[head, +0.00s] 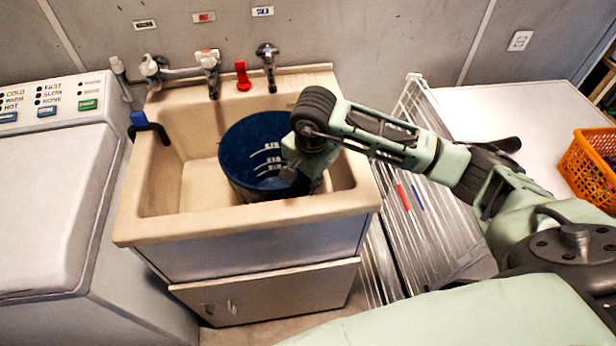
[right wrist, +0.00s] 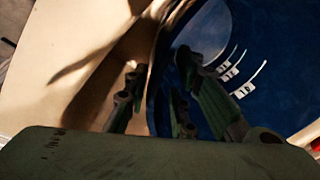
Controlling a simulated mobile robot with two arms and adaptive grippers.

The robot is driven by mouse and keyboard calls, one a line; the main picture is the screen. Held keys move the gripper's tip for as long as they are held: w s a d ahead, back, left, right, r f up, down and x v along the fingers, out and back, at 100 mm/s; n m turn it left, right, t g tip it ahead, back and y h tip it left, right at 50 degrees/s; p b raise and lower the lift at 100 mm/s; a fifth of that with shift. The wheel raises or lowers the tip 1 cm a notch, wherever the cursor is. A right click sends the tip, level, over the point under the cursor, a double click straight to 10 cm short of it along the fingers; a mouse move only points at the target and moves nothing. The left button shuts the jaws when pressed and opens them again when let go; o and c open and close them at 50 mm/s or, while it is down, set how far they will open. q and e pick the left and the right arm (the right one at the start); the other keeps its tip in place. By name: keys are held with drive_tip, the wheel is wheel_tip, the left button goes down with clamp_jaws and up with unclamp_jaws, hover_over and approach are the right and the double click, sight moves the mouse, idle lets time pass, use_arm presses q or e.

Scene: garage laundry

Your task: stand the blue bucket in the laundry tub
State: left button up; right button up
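The blue bucket (head: 245,150) is inside the beige laundry tub (head: 150,222), mouth up, with white level marks on its inner wall. It looks roughly upright; its base is hidden, so I cannot tell how it meets the tub floor. My right gripper (head: 303,178) is at the bucket's right rim. In the right wrist view, the fingers (right wrist: 160,95) stand apart on either side of the rim of the bucket (right wrist: 270,50), one inside and one outside. A gap shows between the outer finger and the rim. My left gripper is out of view.
Taps (head: 208,65) and a red fitting (head: 243,75) stand along the tub's back edge. A washing machine (head: 50,190) is close on the left. A white drying rack (head: 425,235) and a white surface (head: 520,125) with an orange basket (head: 590,165) are on the right.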

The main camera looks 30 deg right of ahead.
drive_tip(key=shift+r, duration=0.55)
wheel_tip(320, 180, up, 11)
drive_tip(key=s+b, duration=0.2)
drive_tip(key=shift+a, duration=0.25)
